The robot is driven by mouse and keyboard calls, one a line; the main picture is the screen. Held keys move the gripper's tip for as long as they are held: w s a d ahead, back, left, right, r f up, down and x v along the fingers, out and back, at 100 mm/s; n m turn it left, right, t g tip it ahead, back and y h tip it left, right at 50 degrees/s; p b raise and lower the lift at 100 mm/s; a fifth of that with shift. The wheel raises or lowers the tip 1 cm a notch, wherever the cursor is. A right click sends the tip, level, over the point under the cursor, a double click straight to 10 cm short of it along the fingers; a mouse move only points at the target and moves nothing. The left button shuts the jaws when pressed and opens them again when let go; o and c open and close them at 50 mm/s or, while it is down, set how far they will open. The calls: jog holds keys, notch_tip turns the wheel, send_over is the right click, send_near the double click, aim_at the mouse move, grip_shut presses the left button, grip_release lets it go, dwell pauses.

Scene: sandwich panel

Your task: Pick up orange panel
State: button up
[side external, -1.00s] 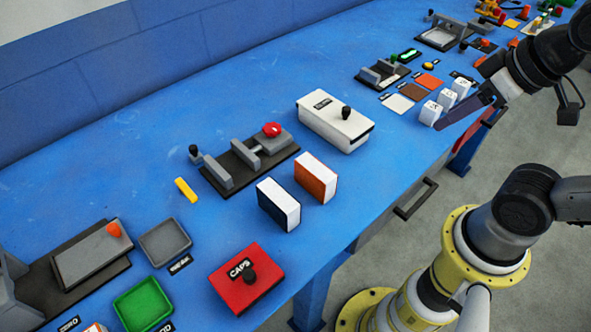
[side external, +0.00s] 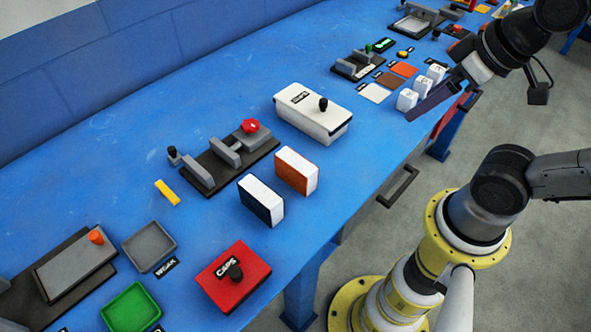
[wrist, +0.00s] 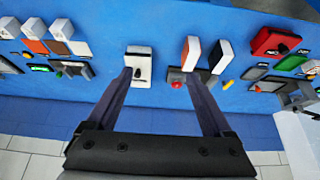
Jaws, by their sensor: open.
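The orange panel (side external: 297,171) is a thick block with an orange face and white edges. It stands upright on the blue bench, beside a similar dark navy panel (side external: 261,200). In the wrist view the orange panel (wrist: 190,52) shows a little right of centre, with the navy panel (wrist: 219,56) to its right. My gripper (side external: 430,104) is at the upper right in the side view, well away from the orange panel. In the wrist view my gripper (wrist: 157,76) has its two long fingers wide apart and nothing between them is held.
A white lidded box (side external: 314,112) stands close behind the orange panel. A grey clamp fixture (side external: 222,156) with a red knob is to its left. A red CAPS box (side external: 233,275) lies nearer the front. Small white blocks (side external: 407,99) sit by my gripper. The bench's front edge is close.

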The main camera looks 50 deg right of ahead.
jog(key=m, duration=0.2)
send_over(297, 161)
jog(key=s+d, duration=0.5)
notch_tip(297, 161, down, 4)
jog(key=w+a+f, duration=0.1)
jog(key=f, duration=0.3)
jog(key=w+a+f+n, duration=0.1)
jog(key=a+f, duration=0.1)
jog(key=f, duration=0.3)
jog(key=w+a+f+n+g, duration=0.1)
jog(key=a+f, duration=0.1)
jog(key=f, duration=0.2)
jog(key=shift+a+f, duration=0.1)
jog(key=shift+f, duration=0.2)
jog(key=shift+x, duration=2.55)
jog(key=shift+w, duration=0.1)
